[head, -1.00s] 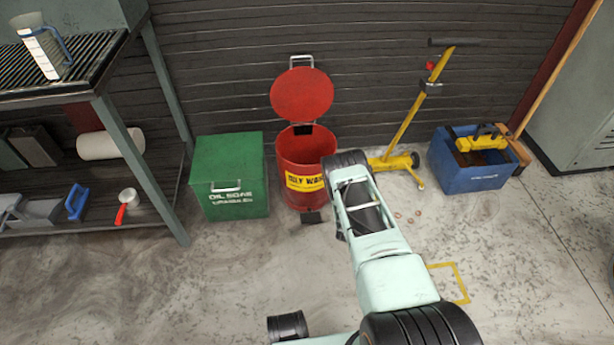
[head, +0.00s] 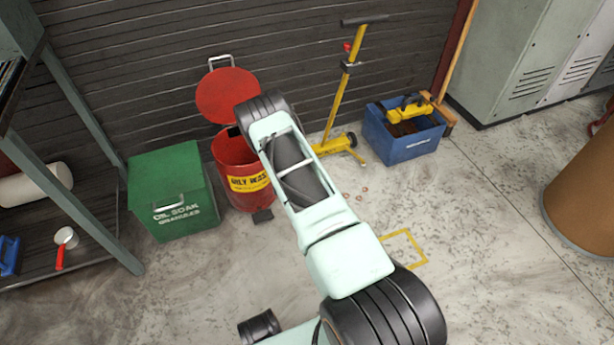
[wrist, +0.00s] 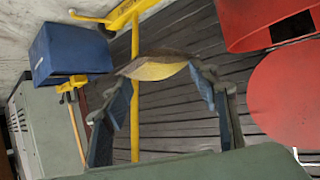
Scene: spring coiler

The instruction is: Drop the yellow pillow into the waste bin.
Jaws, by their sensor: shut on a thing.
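The yellow pillow (wrist: 155,70) shows in the wrist view between the fingertips of my gripper (wrist: 160,78), which is shut on it; its upper side looks brownish. The red waste bin (head: 232,152) with a yellow label stands against the wall, its round lid (head: 226,93) raised. In the wrist view the bin (wrist: 262,20) is at the upper right, apart from the pillow, with the lid (wrist: 290,97) below it. In the head view my forearm overlaps the bin's right side and hides my gripper and the pillow.
A green oil-soak box (head: 172,190) stands left of the bin. A yellow stand (head: 341,100) and a blue crate (head: 405,146) are to the right. Grey lockers (head: 510,60) and a brown drum (head: 585,200) are farther right. The floor in front is open.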

